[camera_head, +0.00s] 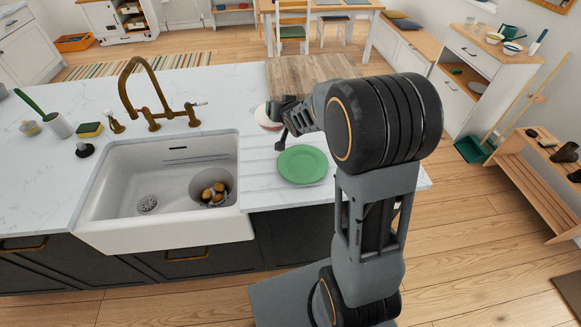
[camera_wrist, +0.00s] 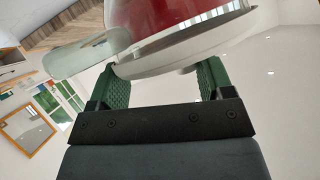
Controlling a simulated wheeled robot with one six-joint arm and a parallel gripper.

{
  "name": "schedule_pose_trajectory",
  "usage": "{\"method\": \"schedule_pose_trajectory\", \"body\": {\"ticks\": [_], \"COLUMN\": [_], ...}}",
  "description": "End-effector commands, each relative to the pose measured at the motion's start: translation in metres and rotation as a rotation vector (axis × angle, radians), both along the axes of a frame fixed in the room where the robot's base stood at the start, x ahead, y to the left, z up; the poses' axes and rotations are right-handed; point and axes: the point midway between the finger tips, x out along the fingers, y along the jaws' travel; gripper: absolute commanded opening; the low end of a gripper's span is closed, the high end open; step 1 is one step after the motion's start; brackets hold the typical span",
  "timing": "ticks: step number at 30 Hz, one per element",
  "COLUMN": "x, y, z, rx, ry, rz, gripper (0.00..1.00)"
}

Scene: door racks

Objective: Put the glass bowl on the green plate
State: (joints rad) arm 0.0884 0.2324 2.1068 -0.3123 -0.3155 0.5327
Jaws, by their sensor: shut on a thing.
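The green plate (camera_head: 303,165) lies flat and empty on the grooved counter to the right of the sink. My gripper (camera_head: 285,122) is above the counter, behind the plate and a little to its left. It is shut on a round pale-rimmed bowl with red in it (camera_head: 266,118), which I take for the glass bowl; its glass is hard to make out. In the wrist view, the bowl (camera_wrist: 190,42) spans the space between the green fingers of my gripper (camera_wrist: 162,82). My arm hides part of the counter on the right.
The sink (camera_head: 150,205) holds a pot of brown round items (camera_head: 213,192). A brass tap (camera_head: 150,95) stands behind it. A wooden board (camera_head: 300,75) lies behind my gripper. A sponge (camera_head: 90,129) and brush holder (camera_head: 58,126) stand at left.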

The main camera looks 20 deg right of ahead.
Motion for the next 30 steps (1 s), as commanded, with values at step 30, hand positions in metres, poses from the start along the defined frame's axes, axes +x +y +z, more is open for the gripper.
{"method": "schedule_pose_trajectory", "body": {"ticks": [30], "x": [-0.159], "y": [-0.103], "z": [-0.006], "rx": [-0.009], "ry": [-0.004], "rz": [0.713], "gripper": [0.29]}}
